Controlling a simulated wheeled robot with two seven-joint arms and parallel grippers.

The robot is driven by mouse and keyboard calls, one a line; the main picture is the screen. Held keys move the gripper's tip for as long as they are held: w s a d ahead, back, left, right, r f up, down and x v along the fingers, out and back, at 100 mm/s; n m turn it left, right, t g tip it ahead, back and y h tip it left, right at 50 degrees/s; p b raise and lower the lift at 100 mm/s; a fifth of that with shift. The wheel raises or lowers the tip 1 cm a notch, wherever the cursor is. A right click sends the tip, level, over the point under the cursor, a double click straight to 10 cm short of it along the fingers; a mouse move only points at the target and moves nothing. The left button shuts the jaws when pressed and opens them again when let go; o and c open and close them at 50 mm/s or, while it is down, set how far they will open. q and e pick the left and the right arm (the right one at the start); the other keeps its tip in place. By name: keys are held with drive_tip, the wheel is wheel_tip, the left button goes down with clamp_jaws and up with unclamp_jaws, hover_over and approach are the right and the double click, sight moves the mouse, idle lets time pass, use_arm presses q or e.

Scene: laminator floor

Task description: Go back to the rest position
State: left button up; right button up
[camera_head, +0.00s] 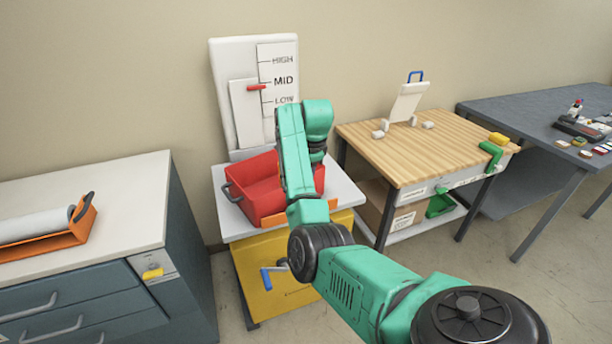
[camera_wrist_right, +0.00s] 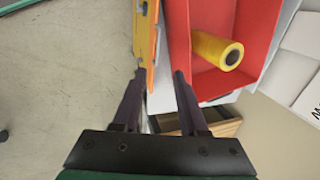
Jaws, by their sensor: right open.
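My right arm reaches in from the lower right in the head view, its wrist raised in front of the red bin (camera_head: 262,190); its gripper cannot be made out there. In the right wrist view my right gripper (camera_wrist_right: 160,75) is open, its two dark fingers apart with nothing seen held between them. The fingertips appear close to the red bin's side (camera_wrist_right: 181,40) and an orange strip (camera_wrist_right: 150,45); I cannot tell whether they touch. A yellow roll (camera_wrist_right: 212,49) lies inside the bin. My left gripper is not in view.
The bin stands on a white-topped stand (camera_head: 228,222) with a yellow front and blue crank (camera_head: 268,277). Behind is a HIGH/MID/LOW lever panel (camera_head: 277,60). A drawer cabinet (camera_head: 130,205) stands left, a wooden table (camera_head: 370,150) and grey table (camera_head: 520,110) right. Floor shows at lower right.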

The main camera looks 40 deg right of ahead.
idle(0.5)
drive_tip(key=s+a+f+n+h, duration=0.2)
drive_tip(key=s+a+f+n, duration=0.3)
drive_tip(key=s+f+n, duration=0.6)
drive_tip(key=s+a+f+n+y, duration=0.2)
drive_tip(key=s+a+f+n, duration=0.1)
drive_tip(key=s+a+n, duration=0.45)
drive_tip(key=s+a+f+n+y, duration=0.2)
drive_tip(key=s+a+n, duration=0.4)
drive_tip(key=a, duration=0.2)
wheel_tip(320, 180, down, 21)
drive_tip(key=s, duration=0.2)
drive_tip(key=s+d+f+g, duration=0.2)
drive_tip(key=s+d+f, duration=0.1)
drive_tip(key=s+f, duration=1.3)
drive_tip(key=shift+s+d+f+h, duration=0.15)
drive_tip(key=shift+s+f+h, duration=0.2)
drive_tip(key=shift+s, duration=0.2)
